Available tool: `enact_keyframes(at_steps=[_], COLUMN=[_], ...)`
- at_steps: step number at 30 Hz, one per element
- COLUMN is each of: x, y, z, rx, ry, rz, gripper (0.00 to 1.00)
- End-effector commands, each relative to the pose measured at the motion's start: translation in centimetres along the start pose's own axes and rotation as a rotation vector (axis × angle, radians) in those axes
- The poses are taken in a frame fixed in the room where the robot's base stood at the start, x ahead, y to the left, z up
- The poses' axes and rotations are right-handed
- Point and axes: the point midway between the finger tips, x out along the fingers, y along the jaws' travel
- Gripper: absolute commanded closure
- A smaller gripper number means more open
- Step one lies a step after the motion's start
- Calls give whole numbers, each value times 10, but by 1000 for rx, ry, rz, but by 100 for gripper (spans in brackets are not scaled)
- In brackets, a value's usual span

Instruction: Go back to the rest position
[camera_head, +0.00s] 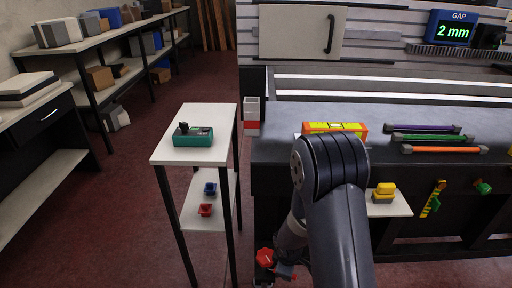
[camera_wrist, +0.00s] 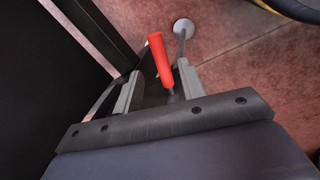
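My gripper (camera_wrist: 159,68) shows in the wrist view with its two grey fingers apart. A red, rounded handle-like thing (camera_wrist: 158,58) with a short grey shank shows between the fingers, with a gap on its left side. I cannot tell whether it touches the right finger or lies beyond. In the head view my dark grey arm rises in front of the bench and bends down at left; my gripper is low there and mostly hidden. A red thing (camera_head: 265,257) shows beside my lower arm, close to the floor.
A dark workbench (camera_head: 385,118) holds an orange box (camera_head: 335,128) and purple, green and orange rods. A small white side table (camera_head: 171,152) bears a green device (camera_head: 195,138), with blue and red parts on its lower shelf. Shelves stand at left. Red floor is open between them.

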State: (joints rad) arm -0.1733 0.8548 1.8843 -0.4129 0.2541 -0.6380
Motion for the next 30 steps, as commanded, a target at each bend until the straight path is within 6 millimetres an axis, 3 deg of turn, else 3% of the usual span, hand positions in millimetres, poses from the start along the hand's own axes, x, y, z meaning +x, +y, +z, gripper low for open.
enact_keyframes(at_steps=[3, 8, 28, 30], x=[25, 42, 36, 24], y=[-1, -1, 0, 1], z=[0, 0, 0, 0], rx=[1, 2, 8, 2], ry=[-1, 0, -2, 1], rz=[-2, -1, -1, 1], gripper=[61, 61, 61, 61])
